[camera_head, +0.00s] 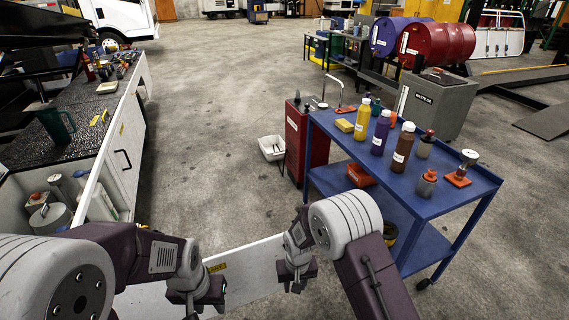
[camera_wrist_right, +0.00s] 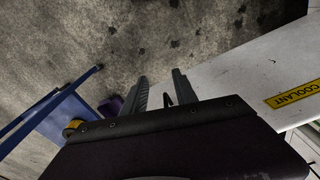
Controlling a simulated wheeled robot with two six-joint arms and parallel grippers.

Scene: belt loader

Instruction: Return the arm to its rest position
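My right arm comes in from the right in the head view, bent, with its gripper (camera_head: 297,286) pointing down in front of a white panel (camera_head: 250,258). In the right wrist view the two fingers of this gripper (camera_wrist_right: 160,80) stand apart with nothing held between them. My left arm comes in from the lower left, and its gripper (camera_head: 195,304) is low, at the left part of the white panel. The left fingers are too small and cut off to tell their opening.
A blue cart (camera_head: 410,203) with several bottles stands right of my right arm. A workbench (camera_head: 133,110) with a dark top runs along the left. The floor (camera_head: 215,100) between is clear. A yellow COOLANT label (camera_wrist_right: 293,93) is on the panel.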

